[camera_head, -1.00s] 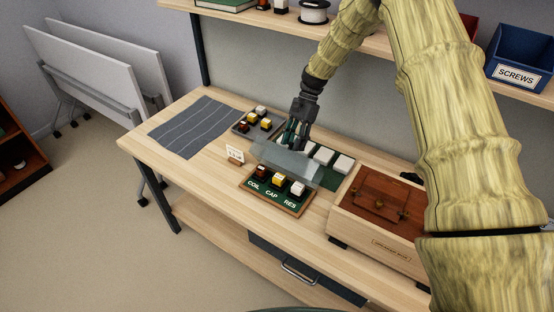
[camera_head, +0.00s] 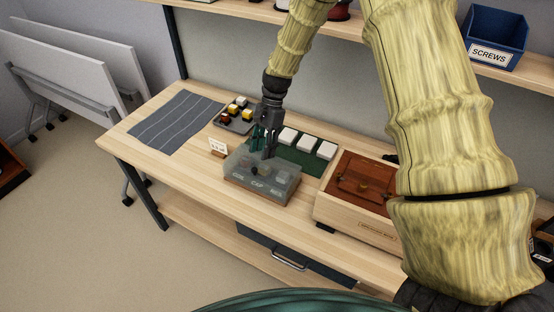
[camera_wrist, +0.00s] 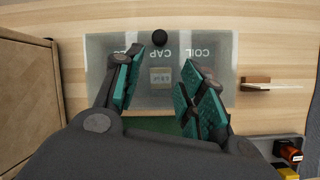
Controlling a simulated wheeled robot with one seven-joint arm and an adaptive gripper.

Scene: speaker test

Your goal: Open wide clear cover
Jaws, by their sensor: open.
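The wide clear cover (camera_head: 262,176) lies lowered over the labelled tray on the bench. The words COIL, CAP and RES show dimly through it. In the wrist view the cover (camera_wrist: 218,52) fills the upper middle, with a small dark round knob (camera_wrist: 160,37) at its far edge. My gripper (camera_head: 264,155) is over the back part of the cover, pointing down. In the wrist view my gripper (camera_wrist: 160,90) is open, its green-padded fingers apart with nothing held between them. A pale block (camera_wrist: 160,77) shows blurred between the fingers. Whether the fingers touch the cover is unclear.
A green mat with several white blocks (camera_head: 306,144) lies behind the cover. A wooden box with a red-brown lid (camera_head: 357,185) stands to the right. A dark parts tray (camera_head: 237,118), a small white sign (camera_head: 218,146) and a striped grey cloth (camera_head: 178,122) are to the left.

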